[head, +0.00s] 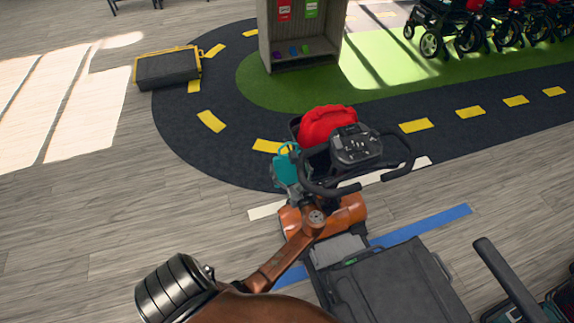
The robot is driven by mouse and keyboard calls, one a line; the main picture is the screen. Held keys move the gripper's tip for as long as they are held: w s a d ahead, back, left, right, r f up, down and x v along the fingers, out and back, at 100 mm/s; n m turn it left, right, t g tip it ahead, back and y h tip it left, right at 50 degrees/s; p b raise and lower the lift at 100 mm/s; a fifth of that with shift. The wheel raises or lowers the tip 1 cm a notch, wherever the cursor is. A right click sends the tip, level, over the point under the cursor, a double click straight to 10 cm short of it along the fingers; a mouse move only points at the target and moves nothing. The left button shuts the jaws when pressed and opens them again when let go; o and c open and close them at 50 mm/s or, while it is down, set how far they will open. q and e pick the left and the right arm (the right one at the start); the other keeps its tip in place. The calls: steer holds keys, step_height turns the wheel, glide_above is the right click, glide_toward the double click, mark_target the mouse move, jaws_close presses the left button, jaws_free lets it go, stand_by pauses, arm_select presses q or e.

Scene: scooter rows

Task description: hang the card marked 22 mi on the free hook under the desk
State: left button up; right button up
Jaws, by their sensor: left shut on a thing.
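My left gripper (287,160) is at the end of my brown left arm, beside the left side of the scooter's handlebars. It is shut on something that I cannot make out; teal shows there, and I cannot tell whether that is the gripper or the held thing. I can read no 22 mi marking. A grey desk-like stand (263,38) is at the top, its upper part cut off. A red card (284,10) and a green card (311,9) hang in it. I cannot make out a free hook. My right gripper is not in view.
An orange scooter (350,212) with a red bag (325,122) stands between my arm and the stand. A dark box with yellow edges (168,68) lies at the upper left.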

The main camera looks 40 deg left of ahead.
arm_select(q)
steer(key=shift+r, duration=0.45)
steer(key=shift+a, duration=0.1)
steer(key=shift+r+p+x, duration=0.1)
steer(key=shift+p+x, duration=0.1)
steer(key=shift+x, duration=1)
steer(key=shift+r+p+x, duration=0.15)
steer(key=shift+p+x, duration=0.05)
steer(key=shift+x, duration=1)
steer(key=shift+w, duration=0.1)
steer(key=r+x, duration=0.1)
steer(key=x, duration=0.6)
stand_by(0.8)
